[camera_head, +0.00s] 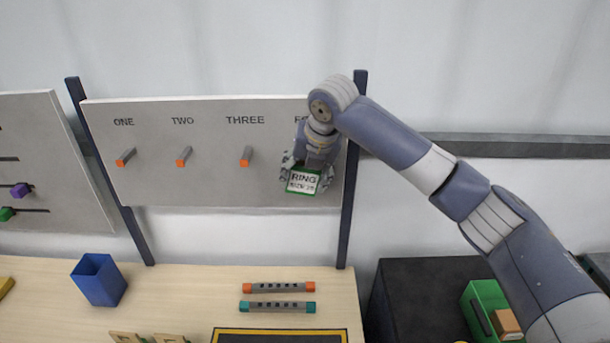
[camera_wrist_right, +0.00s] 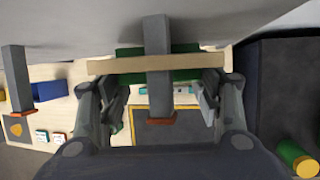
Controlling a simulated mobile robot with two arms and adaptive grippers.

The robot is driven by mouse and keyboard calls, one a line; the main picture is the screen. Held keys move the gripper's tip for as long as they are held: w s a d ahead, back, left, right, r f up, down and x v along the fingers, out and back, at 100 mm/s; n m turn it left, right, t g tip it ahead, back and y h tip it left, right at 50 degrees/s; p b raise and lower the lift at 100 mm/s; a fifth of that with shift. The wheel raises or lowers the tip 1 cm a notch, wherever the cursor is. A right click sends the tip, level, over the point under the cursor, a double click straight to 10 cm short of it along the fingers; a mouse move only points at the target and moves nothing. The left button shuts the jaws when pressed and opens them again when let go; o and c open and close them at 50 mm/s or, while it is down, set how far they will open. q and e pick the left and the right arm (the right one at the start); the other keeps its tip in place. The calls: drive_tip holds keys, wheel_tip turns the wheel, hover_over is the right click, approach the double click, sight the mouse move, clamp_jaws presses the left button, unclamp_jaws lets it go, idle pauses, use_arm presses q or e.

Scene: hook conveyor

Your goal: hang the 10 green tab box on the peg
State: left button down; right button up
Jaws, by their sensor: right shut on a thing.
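My right gripper (camera_head: 304,175) is in front of the board's right end, below a partly hidden label beginning with F. It is shut on the green tab box (camera_head: 303,187), which has a white label with dark print and a green edge. In the right wrist view the gripper (camera_wrist_right: 160,100) has a finger on each side of the box's tan and green top (camera_wrist_right: 104,66). A grey peg (camera_wrist_right: 158,60) with an orange tip crosses in front of the box there. I cannot tell whether the peg passes through the tab. In the head view my arm hides this peg.
The white board (camera_head: 210,190) has bare pegs under ONE (camera_head: 126,157), TWO (camera_head: 184,156) and THREE (camera_head: 246,156). Dark posts flank it. The table (camera_head: 190,295) below holds a blue bin (camera_head: 99,280) and two grey bars. A green crate (camera_head: 490,310) stands at lower right.

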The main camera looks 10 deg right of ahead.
drive_tip(key=o, duration=1.3)
drive_tip(key=shift+c, duration=0.2)
